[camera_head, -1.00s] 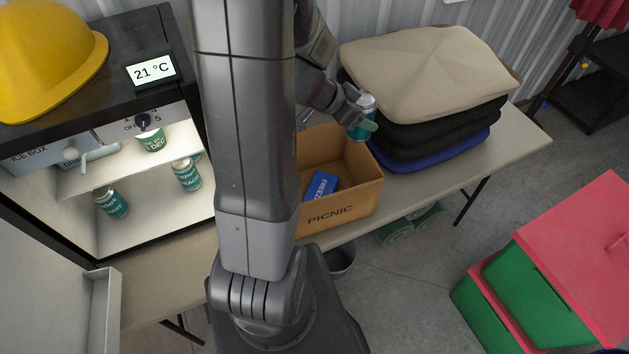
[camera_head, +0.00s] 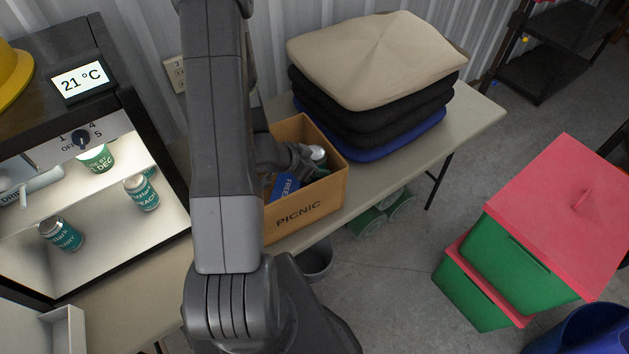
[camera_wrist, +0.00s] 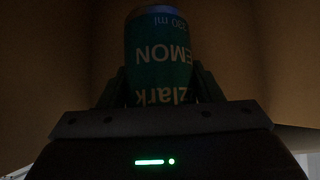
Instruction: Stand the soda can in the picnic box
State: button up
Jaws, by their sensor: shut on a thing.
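The picnic box (camera_head: 333,193) is an open brown box marked PICNIC on the table. My gripper (camera_head: 312,168) reaches down inside it, near its right side. Whether the can's base touches the box floor is hidden. A blue freezer pack (camera_head: 284,186) lies in the box, left of the can, partly covered by my arm.
A stack of cushions (camera_head: 375,62) stands right behind the box. The open, lit ice box (camera_head: 120,250) at the left holds more cans and a tub. Green bins with red lids (camera_head: 530,245) stand on the floor at right. My arm hides the box's left part.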

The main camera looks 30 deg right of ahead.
aim_at(314, 179)
jog(key=shift+f, duration=3.3)
jog(key=shift+f, duration=0.1)
jog(key=shift+f+b, duration=0.15)
jog(key=shift+b, duration=0.25)
jog(key=o, duration=1.2)
jog(key=shift+r+p, duration=0.3)
jog(key=shift+b+v, duration=0.3)
jog(key=shift+v, duration=3.45)
